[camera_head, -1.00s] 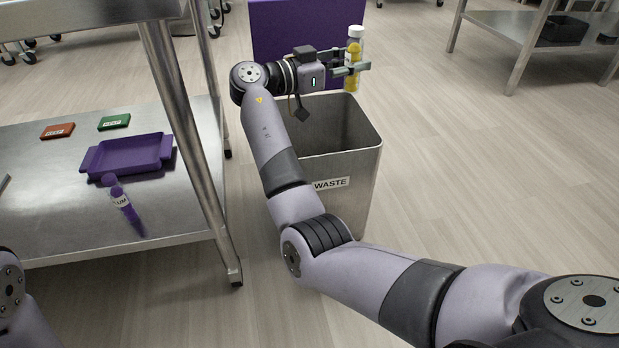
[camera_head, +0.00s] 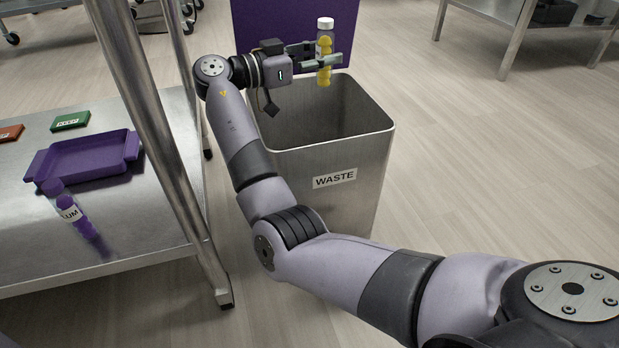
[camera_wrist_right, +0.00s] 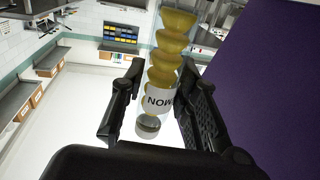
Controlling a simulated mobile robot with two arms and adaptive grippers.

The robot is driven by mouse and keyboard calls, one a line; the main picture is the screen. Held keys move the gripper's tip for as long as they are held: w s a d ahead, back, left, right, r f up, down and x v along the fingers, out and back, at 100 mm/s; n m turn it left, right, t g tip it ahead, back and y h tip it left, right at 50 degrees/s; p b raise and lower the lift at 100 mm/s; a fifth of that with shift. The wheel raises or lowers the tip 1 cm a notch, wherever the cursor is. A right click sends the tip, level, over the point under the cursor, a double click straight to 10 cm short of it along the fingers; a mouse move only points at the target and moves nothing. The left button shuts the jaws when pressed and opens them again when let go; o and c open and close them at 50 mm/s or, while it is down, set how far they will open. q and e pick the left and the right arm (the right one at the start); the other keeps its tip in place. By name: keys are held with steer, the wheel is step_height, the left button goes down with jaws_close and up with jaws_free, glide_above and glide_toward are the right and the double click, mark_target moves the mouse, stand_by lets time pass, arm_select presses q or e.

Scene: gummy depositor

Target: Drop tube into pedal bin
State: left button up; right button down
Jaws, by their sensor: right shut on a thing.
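The tube (camera_head: 324,72) is clear with a white cap and yellow pieces inside. My right gripper (camera_head: 322,62) is shut on it and holds it upright above the far part of the bin opening. In the right wrist view the tube (camera_wrist_right: 168,62) stands between the two fingers (camera_wrist_right: 152,100), with part of a label reading "NOW". The pedal bin (camera_head: 345,190) is a square metal bin marked "WASTE", with an open top and a dark inside. Its purple lid (camera_head: 285,22) stands raised behind it. My left gripper is not in view.
A metal table (camera_head: 130,235) with a lower shelf stands at the left. On the shelf are a purple tray (camera_head: 85,165), a purple tube (camera_head: 68,207), and a green block (camera_head: 70,120) and an orange block (camera_head: 8,133). The floor to the right of the bin is clear.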

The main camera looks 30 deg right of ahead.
mark_target(320, 31)
step_height(320, 31, down, 5)
steer(key=b, duration=0.3)
steer(key=c, duration=1.2)
jaws_free()
steer(key=shift+o, duration=0.2)
step_height(320, 31, up, 10)
steer(key=shift+r, duration=0.1)
